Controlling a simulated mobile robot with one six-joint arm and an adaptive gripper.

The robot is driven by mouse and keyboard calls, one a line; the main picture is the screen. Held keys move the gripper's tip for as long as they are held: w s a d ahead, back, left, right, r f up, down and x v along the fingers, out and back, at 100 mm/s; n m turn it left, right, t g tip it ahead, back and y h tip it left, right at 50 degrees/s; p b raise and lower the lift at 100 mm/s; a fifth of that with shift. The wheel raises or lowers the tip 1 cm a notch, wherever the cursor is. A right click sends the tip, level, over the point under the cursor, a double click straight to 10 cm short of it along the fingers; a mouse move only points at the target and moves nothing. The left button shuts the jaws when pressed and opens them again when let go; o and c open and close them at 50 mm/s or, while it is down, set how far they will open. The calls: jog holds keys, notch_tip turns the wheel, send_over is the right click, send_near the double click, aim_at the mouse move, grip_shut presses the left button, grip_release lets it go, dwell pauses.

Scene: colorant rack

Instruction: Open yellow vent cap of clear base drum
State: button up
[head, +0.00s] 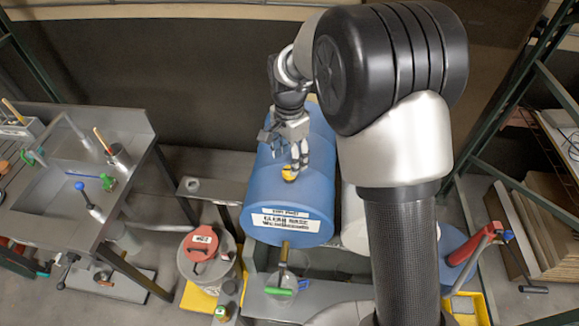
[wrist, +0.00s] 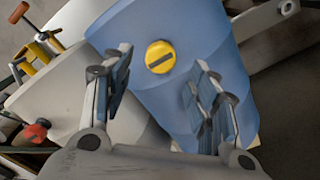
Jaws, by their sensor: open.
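The clear base drum (head: 290,206) is a blue drum lying on its side on a rack, with a white "CLEAR BASE" label on its end. Its yellow vent cap (head: 290,173) sits on top of the drum. In the wrist view the cap (wrist: 160,57) is round with a dark slot across it, and the blue drum (wrist: 195,35) fills the middle. My gripper (head: 296,168) is above the drum at the cap. In the wrist view my gripper (wrist: 162,80) is open, its fingers on either side of the cap's line and apart from it.
A pale drum (head: 352,215) lies right of the blue one, partly hidden by my arm. A grey can with a red lid (head: 203,244) stands at the front left. A metal sink bench (head: 60,190) is at the left. Green shelf posts (head: 500,95) stand at the right.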

aim_at(289, 170)
jog(key=shift+f, duration=2.35)
jog(key=c, duration=1.1)
